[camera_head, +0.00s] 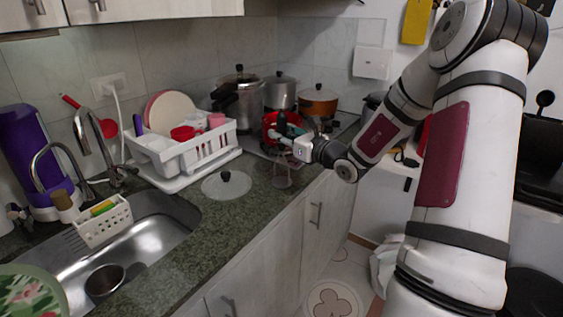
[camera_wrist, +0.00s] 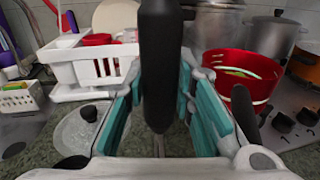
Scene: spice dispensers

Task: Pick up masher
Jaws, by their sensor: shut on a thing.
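The masher has a black handle and a thin metal lower end. In the wrist view its handle (camera_wrist: 160,60) stands upright, close to the camera, between the teal finger pads of my gripper (camera_wrist: 163,98). In the head view my gripper (camera_head: 287,141) reaches in from the right over the counter, shut on the masher. The masher's metal lower end (camera_head: 282,176) shows below my gripper near the counter's front edge. I cannot tell whether it touches the counter. The bottom of the masher is hidden in the wrist view.
A red pot (camera_wrist: 240,75) stands just behind, right of my gripper. A glass lid (camera_head: 226,184) lies on the counter to the left. A white dish rack (camera_head: 185,150) stands behind the lid. Metal pots (camera_head: 240,100) and an orange pot (camera_head: 318,101) are at the back. The sink (camera_head: 150,235) is at left.

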